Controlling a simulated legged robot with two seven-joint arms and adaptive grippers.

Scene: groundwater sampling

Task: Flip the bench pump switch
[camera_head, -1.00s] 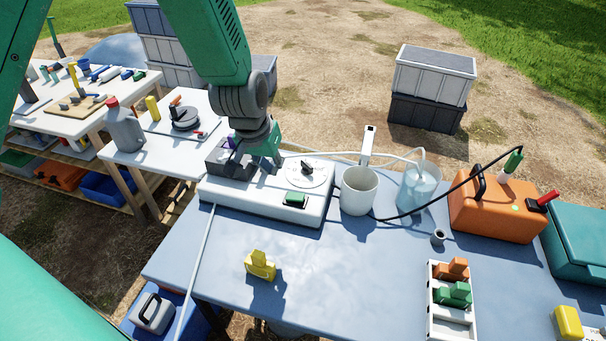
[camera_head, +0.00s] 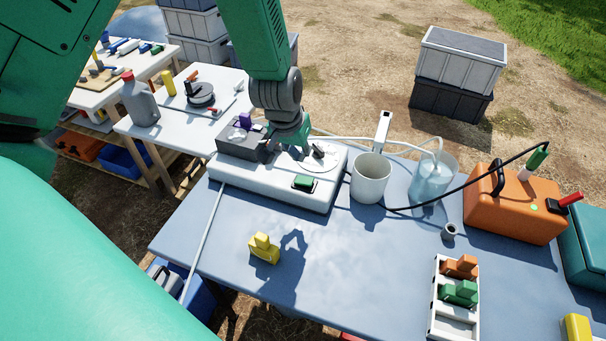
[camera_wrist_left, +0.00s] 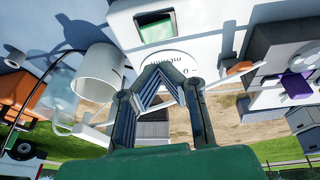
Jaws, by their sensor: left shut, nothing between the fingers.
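The bench pump is a white box (camera_head: 240,187) at the back left of the blue table. A green rocker switch (camera_head: 304,183) in a dark frame is on its top, near the front right corner. A round dial with a dark knob (camera_head: 318,150) lies behind the switch. My left gripper (camera_head: 296,143) is over the pump's rear half, left of the knob, apart from the switch; its tips are partly hidden. In the left wrist view the shut, empty fingers (camera_wrist_left: 161,79) point towards the dial plate, and the green switch (camera_wrist_left: 156,29) shows beyond them. My right gripper is out of view.
A white mug (camera_head: 370,180) and a clear beaker (camera_head: 432,180) with tubing stand right of the pump. A dark block (camera_head: 240,148) with a purple part sits at its back left. A yellow piece (camera_head: 264,250) lies in front. The table's middle front is mostly clear.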

